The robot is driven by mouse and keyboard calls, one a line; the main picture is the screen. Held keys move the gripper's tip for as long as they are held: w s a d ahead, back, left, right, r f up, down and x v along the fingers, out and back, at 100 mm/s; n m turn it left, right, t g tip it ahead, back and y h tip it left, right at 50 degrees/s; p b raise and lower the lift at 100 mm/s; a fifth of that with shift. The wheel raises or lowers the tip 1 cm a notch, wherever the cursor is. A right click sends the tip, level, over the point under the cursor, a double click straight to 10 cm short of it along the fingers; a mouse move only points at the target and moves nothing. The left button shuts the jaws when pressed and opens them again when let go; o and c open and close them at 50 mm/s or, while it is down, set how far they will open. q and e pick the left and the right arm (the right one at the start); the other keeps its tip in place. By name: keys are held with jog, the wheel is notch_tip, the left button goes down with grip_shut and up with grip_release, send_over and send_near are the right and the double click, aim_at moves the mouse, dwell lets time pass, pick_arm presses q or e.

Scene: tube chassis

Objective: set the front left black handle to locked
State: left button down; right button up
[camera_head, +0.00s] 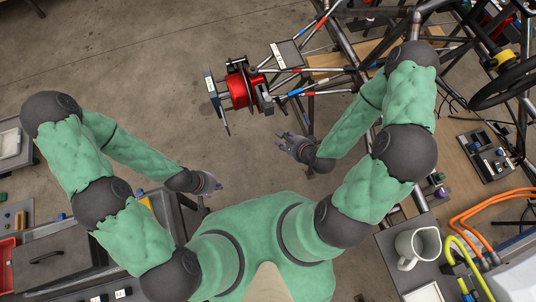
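The tube chassis (350,45) stands at the upper right, with a red hub assembly (240,90) at its left end. A dark bar (225,120) sticks down from the hub; I cannot tell whether it is the front left black handle, or whether that handle is locked. My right gripper (280,140) is below and right of the hub, apart from it, with its fingers spread and empty. My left gripper (213,184) is lower left, away from the hub, near a bench corner; its fingers are too small to read.
A grey bench (50,258) is at the lower left. At the lower right, a table holds a white pitcher (418,247) and orange hoses (482,212). A black steering wheel (505,83) is at the right edge. The concrete floor left of the hub is clear.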

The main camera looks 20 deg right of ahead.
jog(key=s+a+f+n+g+y+b, duration=0.1)
jog(key=s+a+f+n+g+b, duration=0.2)
jog(key=n, duration=1.5)
jog(key=shift+s+a+f+n+g+b, duration=0.35)
jog(key=shift+s+a+f+g, duration=2.05)
jog(key=shift+a+f, duration=0.75)
jog(key=shift+w+d+f, duration=0.1)
jog(key=shift+w+d, duration=0.05)
jog(key=shift+w, duration=0.05)
